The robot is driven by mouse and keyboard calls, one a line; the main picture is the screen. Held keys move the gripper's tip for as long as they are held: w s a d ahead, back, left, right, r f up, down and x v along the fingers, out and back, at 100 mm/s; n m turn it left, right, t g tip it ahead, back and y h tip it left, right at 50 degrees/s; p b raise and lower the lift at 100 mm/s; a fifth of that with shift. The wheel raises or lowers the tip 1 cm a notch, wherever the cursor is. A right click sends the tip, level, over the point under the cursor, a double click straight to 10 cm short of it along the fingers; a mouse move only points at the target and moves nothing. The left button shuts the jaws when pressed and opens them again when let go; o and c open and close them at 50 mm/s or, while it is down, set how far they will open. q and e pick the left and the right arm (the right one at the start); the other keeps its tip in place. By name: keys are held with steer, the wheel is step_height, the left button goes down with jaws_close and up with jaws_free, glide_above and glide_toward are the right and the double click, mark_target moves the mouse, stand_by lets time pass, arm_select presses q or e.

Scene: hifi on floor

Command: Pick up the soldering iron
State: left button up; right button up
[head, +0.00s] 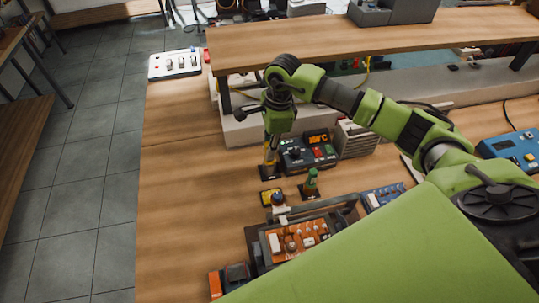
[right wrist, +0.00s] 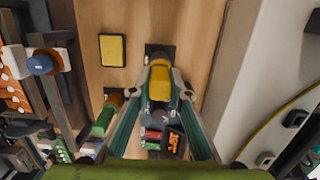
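The soldering iron, with a yellow handle (head: 271,155), stands roughly upright over a small dark base (head: 269,172) on the wooden bench. My right gripper (head: 271,147) comes down on it from above. In the right wrist view, the yellow handle (right wrist: 160,82) lies between the two fingertips (right wrist: 163,80), which close in on both sides and appear to touch it. The iron's tip is hidden. My left gripper is not in view.
A dark soldering station (head: 306,154) with a lit display stands right beside the iron. A raised shelf (head: 400,40) runs behind. Left bench is clear.

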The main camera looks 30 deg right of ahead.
jaws_close()
steer(key=shift+r, duration=0.45)
steer(key=r+p, duration=0.2)
steer(key=r, duration=0.1)
steer(key=shift+s+a+r+p, duration=0.1)
steer(key=shift+s+r+p, duration=0.2)
steer(key=shift+p, duration=0.1)
steer(key=s+a+r+p, duration=0.5)
steer(key=s+r, duration=0.3)
steer(key=s, duration=0.4)
steer(key=shift+s+r, duration=0.25)
steer(key=shift+w, duration=0.1)
